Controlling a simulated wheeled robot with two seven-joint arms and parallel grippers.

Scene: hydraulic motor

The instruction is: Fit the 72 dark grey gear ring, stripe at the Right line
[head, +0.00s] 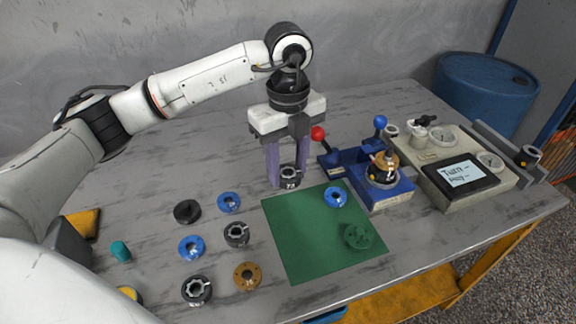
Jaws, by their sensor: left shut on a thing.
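My left gripper (288,172) points straight down at the back edge of the green mat. Two similar dark grey gear rings lie to the left, one mid-table (237,235) and one near the front (197,291). The blue motor fixture (392,196) stands right of the mat, with a brass-coloured part (385,162) on top. The Right line cannot be made out. My right gripper is out of view.
The green mat (300,245) carries a blue ring (335,197) and a green disc (358,236). Blue rings (191,247), a black disc (187,211) and a bronze ring (247,275) lie left. Red-knobbed (318,133) and blue-knobbed (380,122) levers stand near the fixture; a screen panel (462,174) is right.

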